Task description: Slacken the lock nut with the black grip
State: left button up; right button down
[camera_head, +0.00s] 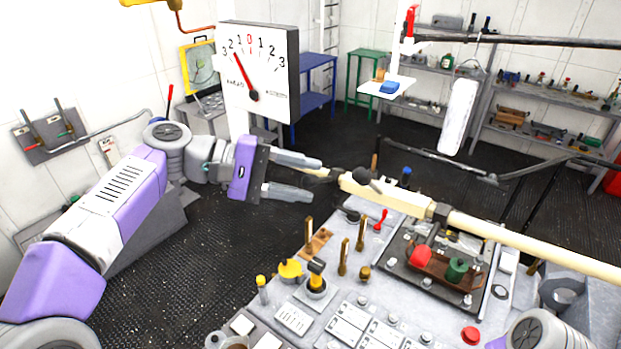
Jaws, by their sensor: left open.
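A long cream pole (500,235) runs from the middle of the view to the right edge, above the console. A dark grip (368,183) sits near its left end, apparently the lock nut's black grip; the nut itself is hard to make out. My left gripper (316,178) is open, its two grey fingers pointing right toward the pole's left end. The pole's thin tip appears close to the fingertips; I cannot tell whether they touch. The grip lies just right of the fingers, outside them. My right gripper is not in view.
A grey console (385,325) with upright brass levers (343,257), a red knob (420,256) and a green knob (456,269) lies below the pole. A dial board (258,75) stands behind my left arm. Dark open floor (225,270) lies left of the console.

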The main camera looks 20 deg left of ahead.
pick_arm(q)
jog(key=shift+x, duration=0.95)
jog(key=shift+c, duration=0.5)
grip_shut()
